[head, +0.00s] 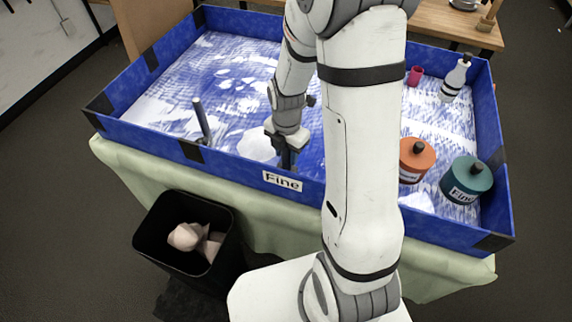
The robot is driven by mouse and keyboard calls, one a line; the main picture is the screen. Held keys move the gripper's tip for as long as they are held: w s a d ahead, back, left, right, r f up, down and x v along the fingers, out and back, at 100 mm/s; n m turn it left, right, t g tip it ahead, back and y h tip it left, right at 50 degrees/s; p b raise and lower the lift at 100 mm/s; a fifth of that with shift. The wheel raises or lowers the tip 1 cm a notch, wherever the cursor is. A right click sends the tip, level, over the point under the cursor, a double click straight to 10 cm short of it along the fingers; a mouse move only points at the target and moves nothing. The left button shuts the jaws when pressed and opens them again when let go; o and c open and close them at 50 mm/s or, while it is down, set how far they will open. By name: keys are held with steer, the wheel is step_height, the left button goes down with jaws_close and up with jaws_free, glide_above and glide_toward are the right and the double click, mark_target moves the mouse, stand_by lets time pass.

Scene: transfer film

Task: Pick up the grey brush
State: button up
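A slim dark grey stick-like object (202,121), which may be the grey brush's handle, stands slightly tilted near the front-left wall inside the blue-walled tray (140,138). Its lower end is hidden behind the wall. My gripper (288,158) points down near the tray's front wall, right of the grey object and apart from it. The fingertips are small and dark and partly hidden by the wall, so I cannot tell whether they are open or hold anything.
An orange round container (417,162), a teal round container (466,182), a white bottle (454,82) and a pink cup (415,76) stand in the tray's right part. A black bin (150,240) with crumpled paper stands in front. The tray's left part is mostly clear.

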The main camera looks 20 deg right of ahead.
steer(key=c, duration=0.7)
steer(key=shift+o, duration=0.2)
